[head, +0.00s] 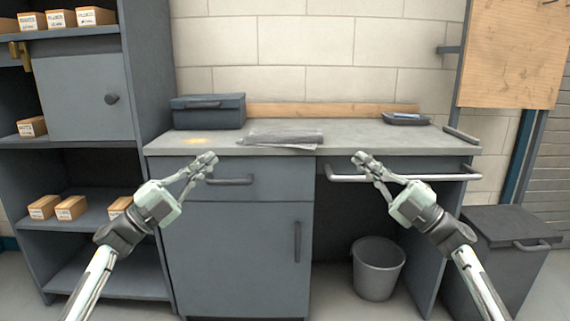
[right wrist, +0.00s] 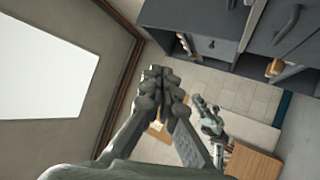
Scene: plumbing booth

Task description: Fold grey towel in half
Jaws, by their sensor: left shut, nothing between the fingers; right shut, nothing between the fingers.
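The grey towel (head: 281,139) lies on the grey workbench top (head: 365,137), near the front edge, left of the middle. It looks low and flat, with layers along its front edge; how it is folded is too small to tell. My left gripper (head: 209,160) is shut and empty in front of the bench, left of the towel and apart from it. My right gripper (head: 360,158) is shut and empty in front of the bench, right of the towel. It also shows shut in the right wrist view (right wrist: 158,75). The towel is not visible in the right wrist view.
A dark toolbox (head: 208,111) stands at the back left of the bench. A dark tray (head: 406,119) lies at the back right. A light bar handle (head: 405,177) runs along the right front. A bucket (head: 378,268) stands below.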

